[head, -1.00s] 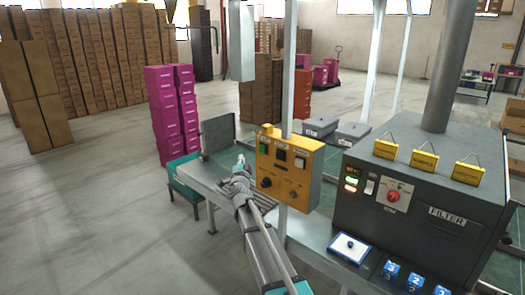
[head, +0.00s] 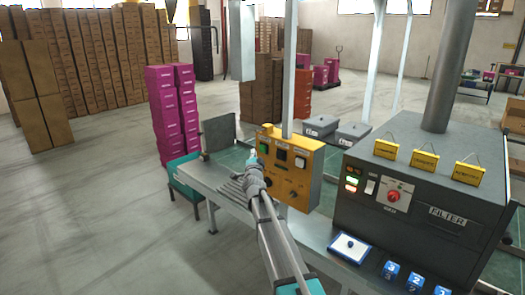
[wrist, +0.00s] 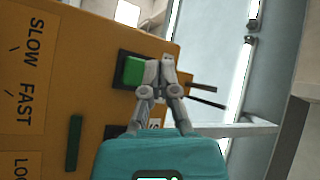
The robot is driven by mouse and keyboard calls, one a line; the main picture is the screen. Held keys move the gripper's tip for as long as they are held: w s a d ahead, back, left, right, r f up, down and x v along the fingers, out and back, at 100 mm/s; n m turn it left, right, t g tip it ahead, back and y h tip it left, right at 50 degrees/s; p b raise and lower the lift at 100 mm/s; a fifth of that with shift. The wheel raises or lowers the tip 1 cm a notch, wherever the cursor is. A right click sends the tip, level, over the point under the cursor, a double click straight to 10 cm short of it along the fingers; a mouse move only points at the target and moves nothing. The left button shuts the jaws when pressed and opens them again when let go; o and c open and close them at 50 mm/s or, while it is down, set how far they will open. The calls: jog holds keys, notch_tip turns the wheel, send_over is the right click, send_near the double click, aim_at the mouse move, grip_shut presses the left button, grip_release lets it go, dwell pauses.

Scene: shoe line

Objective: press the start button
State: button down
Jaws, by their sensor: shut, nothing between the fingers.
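The yellow control box (head: 298,188) stands on a post at the line. In the wrist view its face (wrist: 100,35) fills the left side, with "SLOW FAST" lettering. A green button (wrist: 134,70) in a dark square mount sits near the box edge; it also shows in the head view (head: 263,148). My gripper (wrist: 168,60) is shut and empty. Its fingertips overlap the right side of the button's mount in the wrist view. I cannot tell whether they touch the button. In the head view my gripper (head: 252,156) is at the left edge of the box.
A dark filter machine (head: 420,205) with a red knob (head: 393,196) stands to the right. Magenta boxes (head: 175,115) are stacked behind the line. The floor at left is clear.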

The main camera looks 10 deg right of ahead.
aim_at(263, 149)
jog(key=shift+w+d, duration=0.6)
jog(key=shift+d, duration=0.25)
jog(key=shift+w+d, duration=0.1)
dwell(1.0)
jog(key=shift+w+d, duration=0.1)
jog(key=shift+d, duration=0.15)
